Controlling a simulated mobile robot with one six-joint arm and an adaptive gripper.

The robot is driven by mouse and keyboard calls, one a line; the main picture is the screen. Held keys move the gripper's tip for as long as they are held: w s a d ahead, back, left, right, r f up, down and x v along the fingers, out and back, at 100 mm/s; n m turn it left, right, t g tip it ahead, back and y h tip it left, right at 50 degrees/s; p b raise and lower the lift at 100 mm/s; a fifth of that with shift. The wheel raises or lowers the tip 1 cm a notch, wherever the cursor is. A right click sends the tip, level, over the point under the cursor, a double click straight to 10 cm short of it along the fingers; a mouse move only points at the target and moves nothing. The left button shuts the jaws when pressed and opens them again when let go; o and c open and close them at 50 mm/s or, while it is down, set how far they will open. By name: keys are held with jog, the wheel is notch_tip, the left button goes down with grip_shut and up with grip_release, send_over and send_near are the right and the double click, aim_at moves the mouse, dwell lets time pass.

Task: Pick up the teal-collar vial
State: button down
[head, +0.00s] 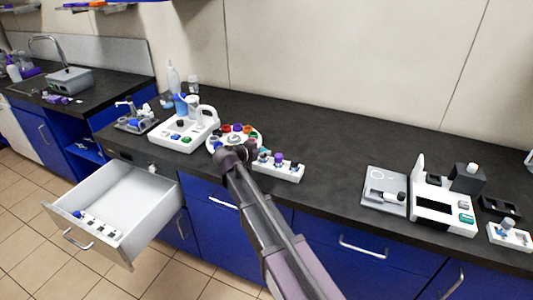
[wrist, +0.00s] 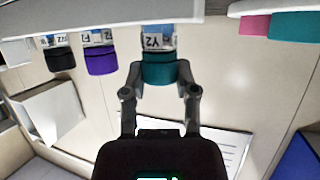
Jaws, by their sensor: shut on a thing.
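The teal-collar vial (wrist: 158,68) is in the middle of the wrist view, with a teal collar and a white printed label. My gripper (wrist: 160,88) has a finger on each side of the collar and is shut on it. In the head view my gripper (head: 246,152) is at the left end of a white vial rack (head: 278,172), where a small teal cap (head: 263,156) shows beside it. I cannot tell whether the vial's base is still seated in the rack. A purple-collar vial (wrist: 99,60) and a black-collar vial (wrist: 60,58) stand alongside.
A round carousel with coloured caps (head: 237,128) is just behind my gripper. A white instrument (head: 185,132) stands to the left. An open drawer (head: 130,195) juts out at the front left. The counter (head: 330,165) right of the rack is clear up to a balance (head: 385,190).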

jog(key=shift+r+p, duration=1.3)
jog(key=shift+r, duration=0.2)
jog(key=s+a, duration=0.2)
jog(key=s, duration=0.5)
jog(key=s+a+r+p, duration=0.1)
jog(key=s+a, duration=0.2)
jog(key=s, duration=0.5)
jog(key=shift+a+r+p, duration=0.3)
jog(key=shift+a, duration=0.05)
